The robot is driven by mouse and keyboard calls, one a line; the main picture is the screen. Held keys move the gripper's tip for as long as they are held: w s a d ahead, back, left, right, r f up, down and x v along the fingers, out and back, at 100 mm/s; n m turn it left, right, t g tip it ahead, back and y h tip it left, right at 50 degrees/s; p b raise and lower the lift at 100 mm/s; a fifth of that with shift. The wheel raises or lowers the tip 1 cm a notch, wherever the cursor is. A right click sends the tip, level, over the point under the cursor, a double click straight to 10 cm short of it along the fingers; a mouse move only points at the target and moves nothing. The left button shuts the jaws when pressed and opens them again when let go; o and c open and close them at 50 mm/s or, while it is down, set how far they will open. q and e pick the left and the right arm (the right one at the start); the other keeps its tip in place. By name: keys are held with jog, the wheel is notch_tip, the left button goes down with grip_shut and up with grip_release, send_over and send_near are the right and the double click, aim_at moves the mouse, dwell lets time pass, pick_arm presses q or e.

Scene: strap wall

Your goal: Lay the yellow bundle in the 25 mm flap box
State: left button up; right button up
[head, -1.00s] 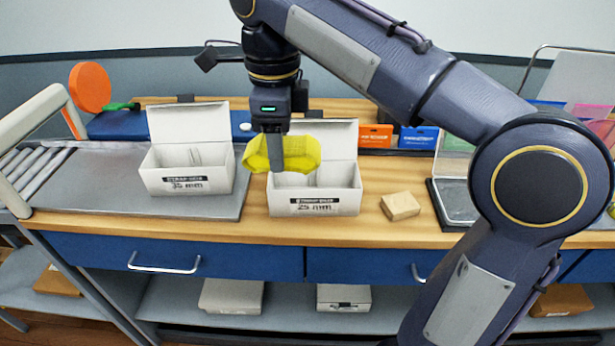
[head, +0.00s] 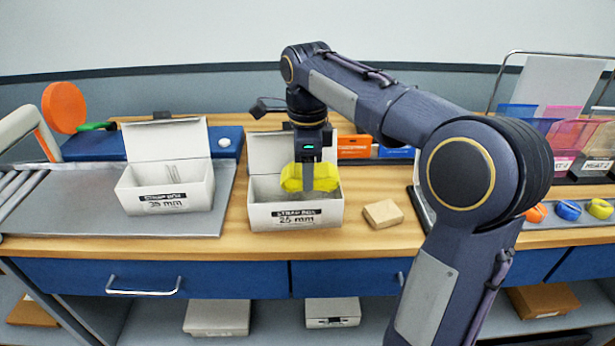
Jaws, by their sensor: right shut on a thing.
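The yellow bundle (head: 292,178) is a flattened loop held in my right gripper (head: 308,182), which is shut on it. The bundle is at the mouth of the 25 mm flap box (head: 296,217), a white box with its lid raised at the back. The bundle covers part of the box opening, and I cannot tell whether it touches the box. A second white flap box (head: 167,198), labelled 35 mm, stands open to the left. My left gripper is not in view.
A small cardboard block (head: 383,213) lies right of the 25 mm box. Orange and blue small boxes stand behind. Orange, blue and yellow rolls (head: 568,210) sit at the right. A grey mat (head: 210,226) lies under the 35 mm box. My right arm hides part of the bench.

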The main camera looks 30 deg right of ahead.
jog(key=shift+f, duration=0.85)
jog(key=shift+f+b, duration=0.3)
jog(key=shift+f, duration=0.3)
jog(key=o, duration=0.7)
